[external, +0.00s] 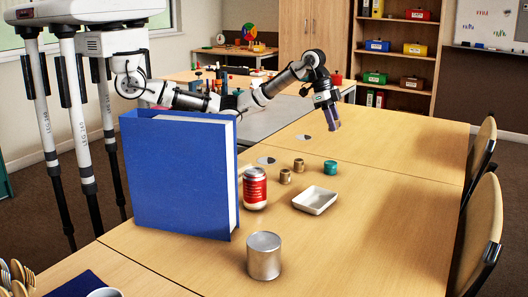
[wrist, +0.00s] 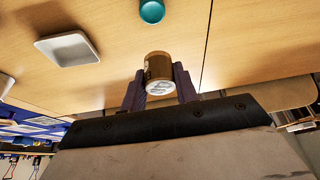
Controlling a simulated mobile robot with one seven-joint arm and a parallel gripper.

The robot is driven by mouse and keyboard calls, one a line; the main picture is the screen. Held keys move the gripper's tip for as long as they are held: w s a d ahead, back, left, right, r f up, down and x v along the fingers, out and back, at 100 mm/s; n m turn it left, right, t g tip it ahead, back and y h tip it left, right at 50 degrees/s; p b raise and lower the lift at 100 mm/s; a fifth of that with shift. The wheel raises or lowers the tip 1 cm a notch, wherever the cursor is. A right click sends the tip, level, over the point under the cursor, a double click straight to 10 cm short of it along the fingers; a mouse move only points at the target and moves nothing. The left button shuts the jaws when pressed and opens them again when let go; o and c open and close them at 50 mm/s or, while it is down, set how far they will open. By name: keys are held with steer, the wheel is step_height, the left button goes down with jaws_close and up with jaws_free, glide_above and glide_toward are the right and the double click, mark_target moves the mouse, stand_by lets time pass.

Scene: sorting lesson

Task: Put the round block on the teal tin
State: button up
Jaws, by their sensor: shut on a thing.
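My gripper (external: 333,121) is raised above the table, to the right of and behind the teal tin. In the wrist view its two dark purple fingers are shut on a brown-gold round block (wrist: 158,67) with a pale, printed end. I cannot make the held block out clearly in the external view. The teal tin (external: 330,167) stands upright on the table behind the white dish; it also shows in the wrist view (wrist: 152,11) beyond the block, apart from it. Nothing is seen on top of the tin.
A tall blue binder (external: 180,175) and a silver tin (external: 264,257) stand nearer. The table's right side is clear.

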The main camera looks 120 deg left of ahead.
mark_target(335, 163)
step_height(335, 163, down, 11)
steer(key=shift+r+p, duration=0.1)
steer(key=shift+p, duration=0.55)
steer(key=shift+f, duration=0.2)
steer(key=o, duration=0.9)
steer(key=shift+o, duration=0.2)
steer(key=shift+r, duration=0.1)
steer(key=b+v, duration=0.1)
steer(key=v, duration=1.1)
steer(key=shift+b, duration=0.3)
